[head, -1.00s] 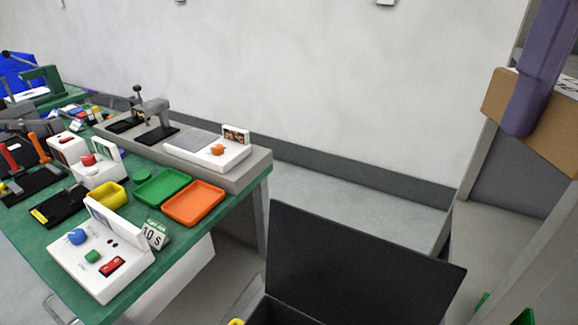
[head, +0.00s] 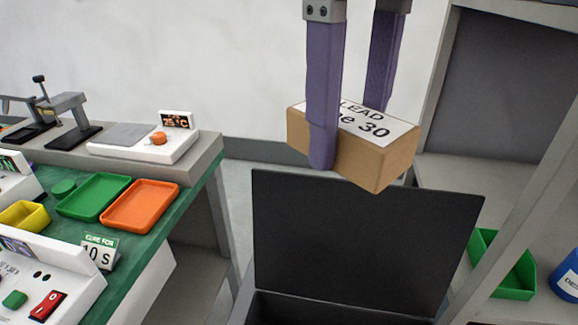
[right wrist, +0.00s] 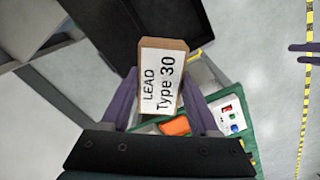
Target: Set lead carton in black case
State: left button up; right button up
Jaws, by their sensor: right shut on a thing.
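The lead carton (head: 375,165) is a brown box with a white label reading "LEAD" and "30" on top. My right gripper (head: 350,130) has purple fingers and is shut on it, one finger on each side. The carton is held in the air above the black case (head: 365,240), in front of its raised lid. The case stands open, and only a strip of its inside shows at the bottom edge of the head view. In the right wrist view the carton (right wrist: 160,80) sits between the fingers, label facing the camera.
A green bench at left carries an orange tray (head: 140,206), a green tray (head: 93,197) and a white device with a red switch (head: 48,305). A grey shelf stands at right with a green bin (head: 503,265) and a blue container (head: 566,280).

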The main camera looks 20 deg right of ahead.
jog(key=a+f+n+b, duration=0.2)
jog(key=f+b, duration=0.5)
jog(key=f, duration=0.7)
jog(key=s+a+f+n+b, duration=0.1)
jog(key=f+n+b, duration=0.2)
jog(key=f+b, duration=0.5)
jog(key=s+a+f+n+b, duration=0.1)
jog(key=f+b, duration=0.7)
jog(key=f, duration=1.2)
jog(key=shift+a+f+n, duration=0.2)
jog(key=shift+a+n, duration=0.5)
jog(key=shift+a, duration=0.1)
notch_tip(320, 180, down, 5)
jog(key=b, duration=0.3)
jog(key=shift+f, duration=0.15)
jog(key=o, duration=1.4)
notch_tip(320, 180, up, 12)
jog(key=p, duration=0.5)
jog(key=shift+p, duration=0.35)
